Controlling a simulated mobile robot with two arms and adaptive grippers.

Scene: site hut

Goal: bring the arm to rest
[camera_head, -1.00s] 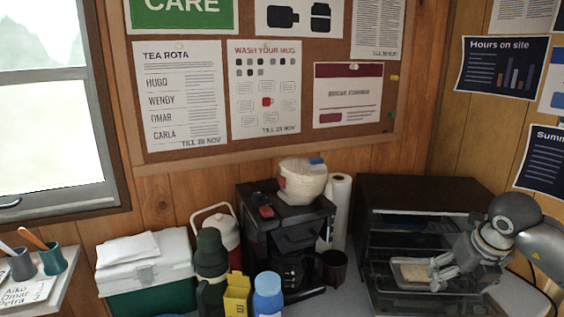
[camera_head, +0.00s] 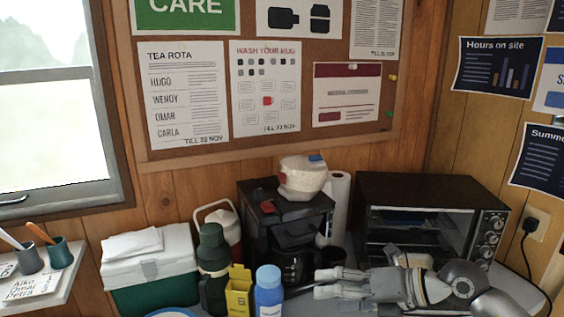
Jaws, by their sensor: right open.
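My right gripper (camera_head: 320,283) reaches in from the right, in front of the small oven (camera_head: 430,190). Its fingers point left and stand apart, with nothing between them. The fingertips are in front of the coffee maker's (camera_head: 285,215) right side, near the blue-lidded bottle (camera_head: 268,290). My left gripper is out of view.
A yellow carton (camera_head: 239,292), a dark green flask (camera_head: 213,265) and a cool box (camera_head: 150,265) stand to the left. A paper roll (camera_head: 339,205) stands behind.

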